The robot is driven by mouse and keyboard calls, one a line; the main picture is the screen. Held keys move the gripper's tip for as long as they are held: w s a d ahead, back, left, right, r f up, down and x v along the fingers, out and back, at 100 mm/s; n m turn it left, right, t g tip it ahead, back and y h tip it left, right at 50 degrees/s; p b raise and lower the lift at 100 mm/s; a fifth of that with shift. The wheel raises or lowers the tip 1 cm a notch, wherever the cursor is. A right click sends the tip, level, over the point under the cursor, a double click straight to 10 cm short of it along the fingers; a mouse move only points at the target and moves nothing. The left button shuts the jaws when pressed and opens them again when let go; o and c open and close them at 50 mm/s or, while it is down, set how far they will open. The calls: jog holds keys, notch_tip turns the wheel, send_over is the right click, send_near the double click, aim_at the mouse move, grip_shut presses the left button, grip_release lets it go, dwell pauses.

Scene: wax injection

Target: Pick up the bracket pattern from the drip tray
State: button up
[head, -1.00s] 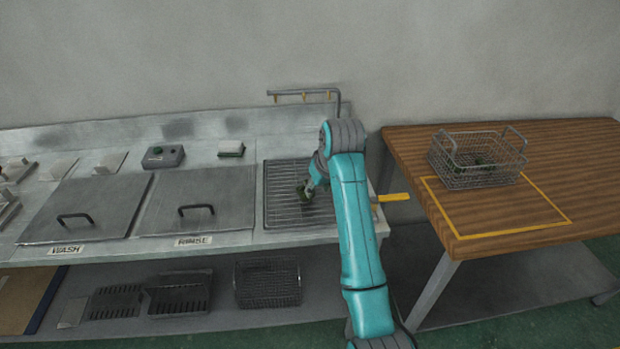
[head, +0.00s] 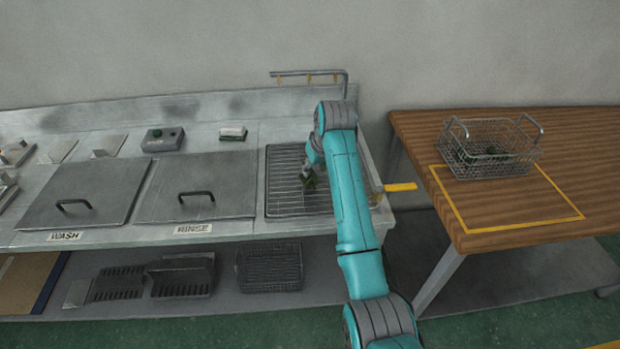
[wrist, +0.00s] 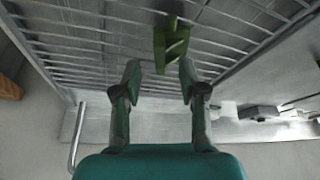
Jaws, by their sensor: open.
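The green bracket pattern (head: 309,180) lies on the wire rack of the drip tray (head: 284,205), at the right end of the steel bench. In the wrist view the bracket pattern (wrist: 172,45) shows at the top, just beyond my fingertips and roughly between their lines. My gripper (wrist: 160,75) is open and empty, its two fingers apart over the rack. In the head view my gripper (head: 313,170) is close above the bracket pattern, and my arm partly hides it and the tray's right side.
Left of the tray are the lidded RINSE tank (head: 197,187) and WASH tank (head: 84,193). A bent pipe (head: 310,73) stands behind the tray. A wire basket (head: 487,160) holding green pieces stands on the wooden table (head: 590,170) at right. A yellow handle (head: 400,187) juts from the bench's right end.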

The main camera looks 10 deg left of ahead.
aim_at(309, 179)
jog(key=shift+x, duration=1.35)
grip_shut()
jog(key=shift+r, duration=0.15)
